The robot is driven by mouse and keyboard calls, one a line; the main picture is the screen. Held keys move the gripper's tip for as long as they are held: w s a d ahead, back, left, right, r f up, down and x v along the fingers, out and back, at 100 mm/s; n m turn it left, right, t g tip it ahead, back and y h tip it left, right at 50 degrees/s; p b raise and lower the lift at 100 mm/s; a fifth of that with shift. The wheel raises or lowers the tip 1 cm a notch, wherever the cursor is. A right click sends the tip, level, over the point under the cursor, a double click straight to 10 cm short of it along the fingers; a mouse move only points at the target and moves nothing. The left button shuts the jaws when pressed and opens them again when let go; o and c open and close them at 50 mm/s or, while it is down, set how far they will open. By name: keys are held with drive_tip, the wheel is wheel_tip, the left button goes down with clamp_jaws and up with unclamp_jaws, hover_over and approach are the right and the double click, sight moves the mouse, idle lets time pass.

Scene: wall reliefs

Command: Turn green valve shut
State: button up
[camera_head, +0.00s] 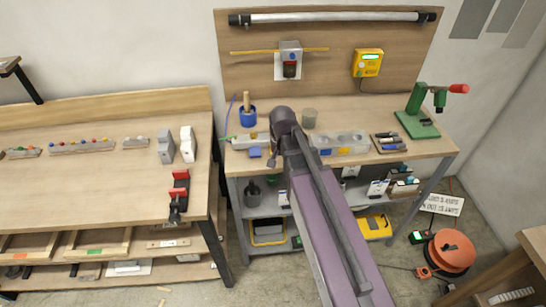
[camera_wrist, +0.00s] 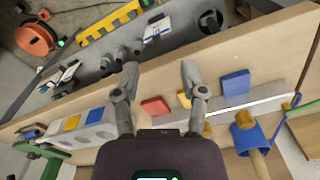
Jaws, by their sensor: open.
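No green valve can be made out with certainty. The largest green thing is a green stand (camera_head: 416,122) with a red-tipped handle (camera_head: 459,89), on the right of the workbench; I cannot tell that it is a valve. A green part (camera_wrist: 50,163) also shows at the lower left of the wrist view. My gripper (camera_wrist: 160,78) is open, its two fingers spread and empty over the bench's edge strip. A red block (camera_wrist: 155,106) and a blue block (camera_wrist: 235,83) lie near the fingers. In the head view my arm hides the fingers.
The workbench (camera_head: 440,148) holds a blue cup (camera_head: 248,118) with a wooden handle, a clear tray (camera_head: 345,142) and a grey cylinder (camera_head: 309,118). A yellow box (camera_head: 368,63) is on the backboard. An orange reel (camera_head: 450,251) stands on the floor at right. A second bench (camera_head: 90,185) is left.

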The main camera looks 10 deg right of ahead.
drive_tip(key=s+d+f+n+b, duration=0.4)
drive_tip(key=s+n, duration=0.1)
drive_tip(key=s, duration=0.4)
drive_tip(key=shift+f, duration=0.35)
drive_tip(key=shift+s+d, duration=0.1)
drive_tip(key=shift+d, duration=0.15)
idle(0.6)
